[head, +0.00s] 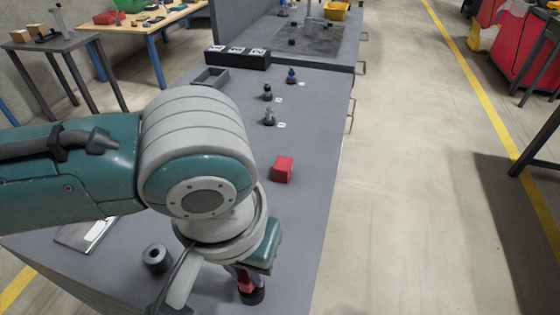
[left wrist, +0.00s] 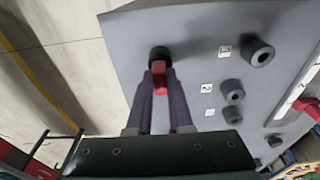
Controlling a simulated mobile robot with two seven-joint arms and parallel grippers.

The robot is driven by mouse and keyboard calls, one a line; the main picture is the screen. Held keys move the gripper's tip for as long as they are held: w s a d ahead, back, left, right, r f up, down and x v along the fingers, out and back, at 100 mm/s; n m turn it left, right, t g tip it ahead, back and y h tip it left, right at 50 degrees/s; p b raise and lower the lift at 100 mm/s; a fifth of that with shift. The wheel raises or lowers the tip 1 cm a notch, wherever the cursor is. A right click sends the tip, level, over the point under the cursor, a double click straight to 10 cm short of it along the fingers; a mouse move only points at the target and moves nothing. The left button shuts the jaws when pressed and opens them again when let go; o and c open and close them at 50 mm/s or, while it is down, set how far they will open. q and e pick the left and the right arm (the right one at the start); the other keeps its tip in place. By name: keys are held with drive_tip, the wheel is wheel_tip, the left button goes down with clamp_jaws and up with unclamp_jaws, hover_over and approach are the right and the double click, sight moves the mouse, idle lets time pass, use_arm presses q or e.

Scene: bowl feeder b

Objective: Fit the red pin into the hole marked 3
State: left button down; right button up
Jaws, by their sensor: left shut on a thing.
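My left gripper (head: 250,272) is low over the near end of the grey table. It is shut on the red pin (left wrist: 159,74), which shows between the fingertips in the left wrist view (left wrist: 159,88). The pin's far end is at a dark round piece (left wrist: 158,53); I cannot tell whether it is inside, touching or just above it. In the head view that dark piece (head: 251,296) is below the fingers. A mark (left wrist: 224,51), too small to read surely, lies beside a dark holed cylinder (left wrist: 260,52). My right gripper is not in view.
More holed cylinders (left wrist: 232,89) with small marks stand nearby. A dark cylinder (head: 155,257) stands left of my gripper. A red block (head: 283,169) and small upright pieces (head: 268,116) are farther up the table (head: 318,150). Open floor lies to the right.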

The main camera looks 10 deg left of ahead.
use_arm(q)
wheel_tip(320, 180, up, 18)
drive_tip(key=p, duration=0.3)
drive_tip(key=shift+r, duration=0.25)
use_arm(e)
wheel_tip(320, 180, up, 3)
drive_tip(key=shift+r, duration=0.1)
use_arm(q)
drive_tip(key=shift+w+f, duration=0.1)
